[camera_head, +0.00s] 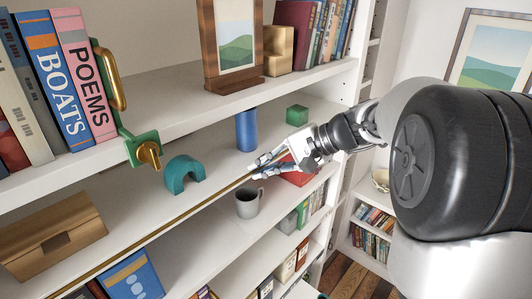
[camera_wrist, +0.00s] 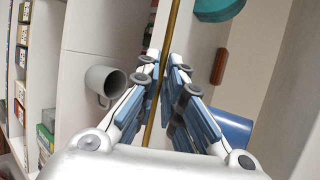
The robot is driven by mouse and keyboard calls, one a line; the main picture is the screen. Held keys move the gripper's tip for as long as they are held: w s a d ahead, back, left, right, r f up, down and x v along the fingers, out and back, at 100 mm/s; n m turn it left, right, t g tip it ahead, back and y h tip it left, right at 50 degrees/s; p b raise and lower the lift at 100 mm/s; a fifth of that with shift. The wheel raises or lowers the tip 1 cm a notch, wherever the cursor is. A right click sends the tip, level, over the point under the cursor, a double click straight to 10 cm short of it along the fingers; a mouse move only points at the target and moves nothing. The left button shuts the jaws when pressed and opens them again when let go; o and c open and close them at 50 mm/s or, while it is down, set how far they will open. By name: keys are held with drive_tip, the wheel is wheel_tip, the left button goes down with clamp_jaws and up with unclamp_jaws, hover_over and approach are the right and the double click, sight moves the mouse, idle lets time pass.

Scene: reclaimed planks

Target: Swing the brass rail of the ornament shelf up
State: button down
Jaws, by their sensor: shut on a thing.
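The brass rail (camera_head: 150,236) is a long thin bar running diagonally across the front of the ornament shelf (camera_head: 215,170), from the lower left up to my gripper. My gripper (camera_head: 262,168) is shut on the rail near its right part. In the wrist view the rail (camera_wrist: 172,25) passes between the two fingers (camera_wrist: 164,68). The fingers hide part of it. A green bracket with a brass knob (camera_head: 148,154) sits at the edge of the shelf above. The rail's far right end is hidden behind my gripper.
On the ornament shelf are a teal arch (camera_head: 184,172), a blue cylinder (camera_head: 246,130), a green cube (camera_head: 297,115) and a red block (camera_head: 297,174). A wooden box (camera_head: 50,237) is at left. A grey mug (camera_head: 247,203) appears just below the rail near my gripper.

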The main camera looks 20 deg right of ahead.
drive_tip(key=shift+w+a+r+g+h+p, duration=0.1)
drive_tip(key=shift+w+r+g+h+p, duration=0.2)
drive_tip(key=shift+p, duration=0.55)
drive_tip(key=shift+s+f, duration=0.1)
drive_tip(key=c, duration=1.7)
unclamp_jaws()
drive_tip(key=v, duration=1.2)
drive_tip(key=shift+a, duration=0.1)
